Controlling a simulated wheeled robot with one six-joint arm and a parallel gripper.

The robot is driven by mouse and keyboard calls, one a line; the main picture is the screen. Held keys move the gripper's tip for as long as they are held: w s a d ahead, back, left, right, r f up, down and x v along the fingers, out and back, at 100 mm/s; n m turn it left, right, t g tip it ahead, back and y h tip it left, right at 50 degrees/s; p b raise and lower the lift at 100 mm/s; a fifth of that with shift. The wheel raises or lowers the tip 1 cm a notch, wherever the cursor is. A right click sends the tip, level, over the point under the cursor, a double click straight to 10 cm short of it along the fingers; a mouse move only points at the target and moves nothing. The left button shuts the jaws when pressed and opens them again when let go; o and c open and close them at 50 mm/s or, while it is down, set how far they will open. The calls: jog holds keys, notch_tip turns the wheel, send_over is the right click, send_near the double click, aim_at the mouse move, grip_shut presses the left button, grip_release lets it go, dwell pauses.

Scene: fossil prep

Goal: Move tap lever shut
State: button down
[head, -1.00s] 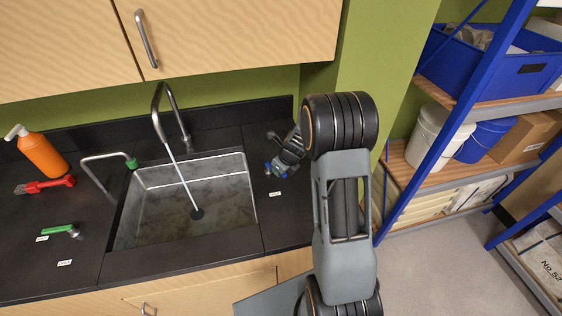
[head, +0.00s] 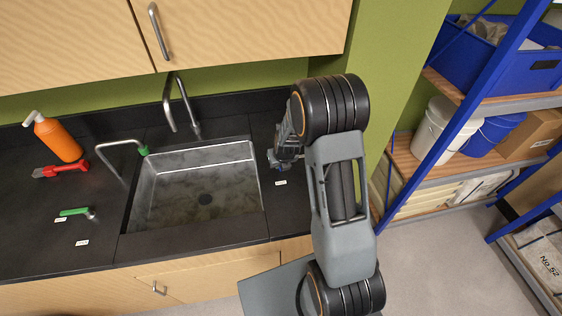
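The steel tap (head: 179,100) arches over the sink (head: 205,199) from behind. No water stream shows from it now. A small blue part, which looks like a tap lever (head: 281,166), sits on the counter right of the sink, mostly hidden by my gripper (head: 277,157). My gripper is low over it, at or touching it; contact is not clear. Its fingers are too small and covered to tell whether they are open. A second lever, green (head: 75,211), lies on the left counter near a thin bent spout (head: 112,144) with a green end.
Small white labels (head: 281,183) mark the counter. Wooden cupboards (head: 245,30) hang above. A blue-framed shelf (head: 457,125) stands at the right.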

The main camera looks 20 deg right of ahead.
dwell(0.5)
jog(key=c, duration=1)
grip_release()
jog(key=shift+c, duration=0.2)
jog(key=v, duration=1.4)
jog(key=shift+b, duration=0.35)
jog(key=shift+w+f, duration=0.1)
